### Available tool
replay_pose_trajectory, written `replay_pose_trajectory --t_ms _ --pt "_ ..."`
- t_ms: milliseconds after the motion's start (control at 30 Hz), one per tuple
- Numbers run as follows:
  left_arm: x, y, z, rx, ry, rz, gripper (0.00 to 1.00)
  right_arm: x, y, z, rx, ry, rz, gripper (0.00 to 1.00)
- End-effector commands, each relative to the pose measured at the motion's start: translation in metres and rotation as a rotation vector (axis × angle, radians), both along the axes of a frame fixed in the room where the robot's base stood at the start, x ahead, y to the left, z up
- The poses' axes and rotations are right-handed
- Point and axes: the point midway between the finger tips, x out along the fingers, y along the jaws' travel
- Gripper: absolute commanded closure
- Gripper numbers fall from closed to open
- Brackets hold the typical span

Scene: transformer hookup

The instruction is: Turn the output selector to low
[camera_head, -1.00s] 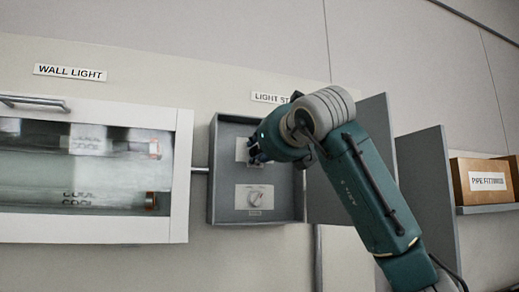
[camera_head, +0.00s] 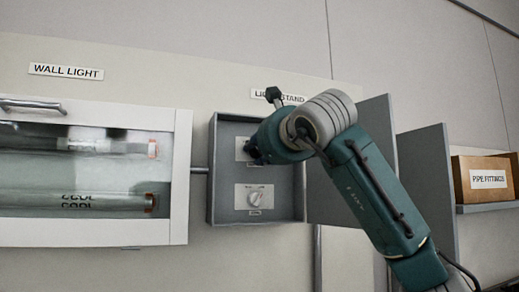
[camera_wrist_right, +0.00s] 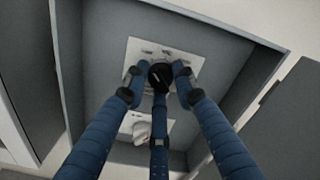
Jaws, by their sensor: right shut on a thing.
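An open grey box (camera_head: 214,190) on the wall holds two control plates, one above the other. The upper plate (camera_head: 240,152) is mostly hidden by my right gripper in the head view. In the right wrist view, the upper plate (camera_wrist_right: 138,54) carries a dark round knob (camera_wrist_right: 160,74). The three blue fingers of my right gripper (camera_wrist_right: 158,78) are closed around this knob. The gripper also shows in the head view (camera_head: 252,150). The lower plate (camera_head: 242,198) carries a pale knob (camera_head: 255,198), untouched. The plates' small print is too small to read. My left gripper is out of view.
A "LIGHT STAND" sign (camera_head: 290,97) is above the box, and its open grey door (camera_head: 348,210) stands to the right. A glass-fronted "WALL LIGHT" cabinet (camera_head: 180,190) is on the left. A "PIPE FITTINGS" carton (camera_head: 465,183) sits on a shelf at right.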

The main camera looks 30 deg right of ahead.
Motion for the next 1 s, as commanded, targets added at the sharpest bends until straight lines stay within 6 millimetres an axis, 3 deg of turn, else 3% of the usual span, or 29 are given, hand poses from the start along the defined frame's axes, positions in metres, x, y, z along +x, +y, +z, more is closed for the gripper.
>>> replay_pose_trajectory --t_ms 500,533,600,1000 --pt "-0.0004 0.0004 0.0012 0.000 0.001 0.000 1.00 -0.0023 0.0006 0.0062 -0.021 -0.011 0.003 1.00" --pt "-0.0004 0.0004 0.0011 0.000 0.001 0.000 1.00 -0.0023 0.0007 0.0062 -0.021 -0.012 0.002 0.68" --pt "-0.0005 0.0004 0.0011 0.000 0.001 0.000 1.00 -0.0021 0.0006 0.0059 -0.021 -0.010 0.002 0.55" --pt "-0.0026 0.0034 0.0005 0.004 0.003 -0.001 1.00 -0.0084 0.0026 0.0027 -0.019 -0.003 0.002 0.55"
